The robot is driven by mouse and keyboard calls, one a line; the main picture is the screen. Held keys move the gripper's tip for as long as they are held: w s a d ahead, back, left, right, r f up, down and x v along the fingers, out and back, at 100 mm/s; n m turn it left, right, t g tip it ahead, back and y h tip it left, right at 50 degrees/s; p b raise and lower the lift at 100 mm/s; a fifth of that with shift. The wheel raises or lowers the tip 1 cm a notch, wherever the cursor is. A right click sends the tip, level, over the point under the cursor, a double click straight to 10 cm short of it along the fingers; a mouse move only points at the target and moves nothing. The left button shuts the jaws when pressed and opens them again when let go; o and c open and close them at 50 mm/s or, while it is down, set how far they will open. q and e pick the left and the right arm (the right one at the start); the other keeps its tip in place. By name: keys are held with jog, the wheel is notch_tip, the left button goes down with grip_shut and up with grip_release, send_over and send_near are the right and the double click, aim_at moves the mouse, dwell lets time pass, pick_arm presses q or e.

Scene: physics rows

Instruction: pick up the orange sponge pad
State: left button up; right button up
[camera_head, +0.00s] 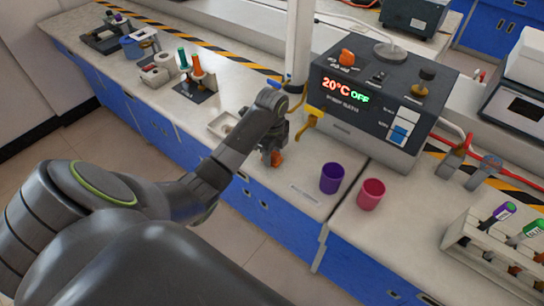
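A small orange piece (277,159), which looks like the orange sponge pad, shows at the bench's front part, just below my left gripper (272,150). Most of it is hidden by the gripper. My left arm reaches in from the left, and its gripper points down at the orange piece. The fingers are dark and small, so I cannot tell whether they are open or shut, or whether they touch the pad. My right gripper is not in view.
A purple cup (331,178) and a pink cup (371,194) stand right of the gripper. A grey heating device (370,110) stands behind them. A white tray (223,124) lies left of the gripper. A tube rack (480,245) stands at the right.

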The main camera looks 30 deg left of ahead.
pick_arm(q)
jog(key=c, duration=0.3)
jog(key=shift+c, duration=0.3)
jog(key=shift+r, duration=0.25)
notch_tip(320, 180, up, 5)
jog(key=shift+w+f, duration=0.1)
notch_tip(320, 180, up, 3)
jog(key=p, duration=0.3)
jog(key=shift+r+p, duration=0.2)
jog(key=shift+p, duration=0.15)
jog(key=shift+r+p, duration=0.7)
jog(key=shift+p, duration=0.05)
jog(key=o, duration=0.4)
jog(key=shift+c, duration=1.5)
